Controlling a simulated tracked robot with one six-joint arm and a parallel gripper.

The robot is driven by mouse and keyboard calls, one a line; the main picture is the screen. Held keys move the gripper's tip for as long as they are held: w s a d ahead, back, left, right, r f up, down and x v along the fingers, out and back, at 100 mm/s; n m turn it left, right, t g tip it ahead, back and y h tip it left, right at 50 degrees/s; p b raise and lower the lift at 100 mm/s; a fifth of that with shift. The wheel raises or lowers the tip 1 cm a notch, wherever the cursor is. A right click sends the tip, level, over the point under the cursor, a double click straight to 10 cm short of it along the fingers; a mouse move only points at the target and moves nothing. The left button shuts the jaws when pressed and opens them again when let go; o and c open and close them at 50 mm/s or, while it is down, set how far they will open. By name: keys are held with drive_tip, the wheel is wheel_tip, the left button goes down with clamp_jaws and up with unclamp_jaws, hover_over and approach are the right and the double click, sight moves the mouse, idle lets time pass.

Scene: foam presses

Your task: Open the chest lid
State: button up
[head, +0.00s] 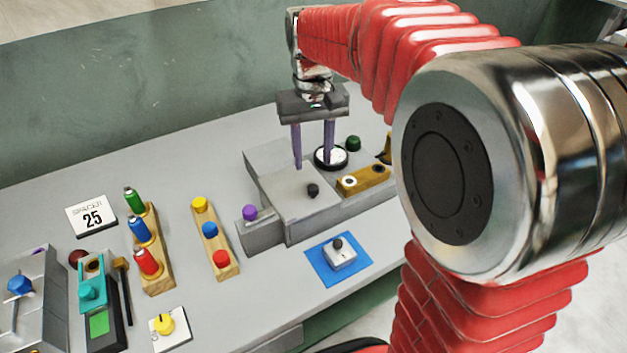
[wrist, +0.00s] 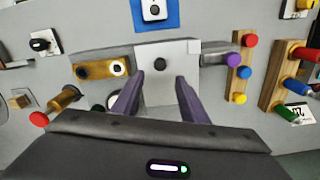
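The grey chest (head: 285,229) stands near the middle of the bench. Its flat lid (head: 290,205) looks closed and carries a small black knob (head: 313,190). In the wrist view the lid (wrist: 180,55) lies ahead of the fingers, with the knob (wrist: 160,64) between their lines. My gripper (head: 313,157) is above the chest, pointing down, with two purple fingers spread apart and nothing between them. It also shows in the wrist view (wrist: 157,82). The fingers look clear of the knob. The rear of the chest is partly hidden by the fingers.
A purple knob (head: 250,213) sits on a grey block at the chest's left. A brass-coloured block (head: 375,179) and a round black-rimmed disc (head: 331,157) are on its right. A blue mat (head: 325,270) with a switch lies in front. Wooden racks with coloured pegs (head: 222,262) stand left.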

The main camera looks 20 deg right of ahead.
sight(313, 186)
wheel_tip(313, 186, down, 8)
drive_tip(key=shift+f, duration=0.15)
idle(0.3)
clamp_jaws()
idle(0.4)
